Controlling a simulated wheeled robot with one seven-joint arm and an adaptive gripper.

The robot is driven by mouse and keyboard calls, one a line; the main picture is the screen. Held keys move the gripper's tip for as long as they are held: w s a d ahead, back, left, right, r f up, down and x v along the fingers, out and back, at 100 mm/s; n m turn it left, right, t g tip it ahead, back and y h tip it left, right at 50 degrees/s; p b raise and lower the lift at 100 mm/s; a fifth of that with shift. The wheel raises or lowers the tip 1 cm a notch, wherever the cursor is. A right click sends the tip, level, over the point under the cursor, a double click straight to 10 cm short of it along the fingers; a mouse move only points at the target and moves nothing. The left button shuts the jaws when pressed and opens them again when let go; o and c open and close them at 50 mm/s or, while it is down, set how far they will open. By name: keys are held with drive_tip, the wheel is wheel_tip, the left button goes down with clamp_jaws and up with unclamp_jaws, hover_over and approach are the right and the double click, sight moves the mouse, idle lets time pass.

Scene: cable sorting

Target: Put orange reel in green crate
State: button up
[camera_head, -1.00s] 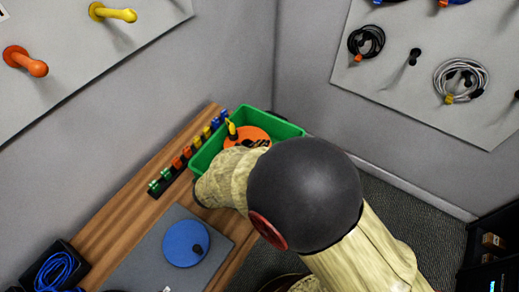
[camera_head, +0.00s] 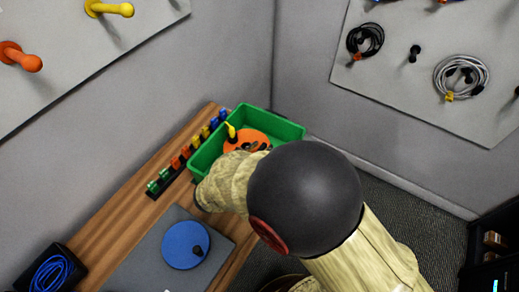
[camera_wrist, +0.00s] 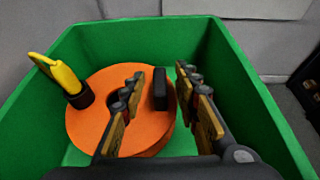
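The orange reel (camera_wrist: 108,100) lies inside the green crate (camera_wrist: 245,75), flat or nearly so near the crate's left side. It also shows in the head view (camera_head: 246,138), partly hidden by my arm. A black upright knob (camera_wrist: 160,88) shows at the reel's right part. My gripper (camera_wrist: 160,76) is over the reel with its fingers apart, one on each side of the knob, and gaps show beside it. In the head view my wrist mostly hides the gripper. The green crate's rim (camera_head: 275,121) shows at the bench's far end.
A yellow-topped piece with a black base (camera_wrist: 68,80) stands at the crate's left. A rack of coloured connectors (camera_head: 182,160) runs beside the crate. A blue reel (camera_head: 185,244) lies on a grey mat nearer me. Grey walls stand close behind.

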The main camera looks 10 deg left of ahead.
drive_tip(key=shift+r, duration=0.25)
drive_tip(key=p+v, duration=0.4)
drive_tip(key=v, duration=0.8)
drive_tip(key=shift+f, duration=0.15)
drive_tip(key=d+r+m+g+h, duration=0.1)
drive_tip(key=d+r+m+g, duration=0.3)
drive_tip(key=d+m, duration=0.5)
drive_tip(key=d+r+m+g+h, duration=0.1)
drive_tip(key=d+r+m+g, duration=0.3)
drive_tip(key=d, duration=0.8)
drive_tip(key=s+d+r+m+t+y, duration=0.1)
drive_tip(key=s+d+r+m+y, duration=0.5)
drive_tip(key=m, duration=1.3)
drive_tip(key=shift+s+d+r+y, duration=0.3)
drive_tip(key=shift+s+d+r, duration=2.2)
drive_tip(key=shift+r, duration=0.25)
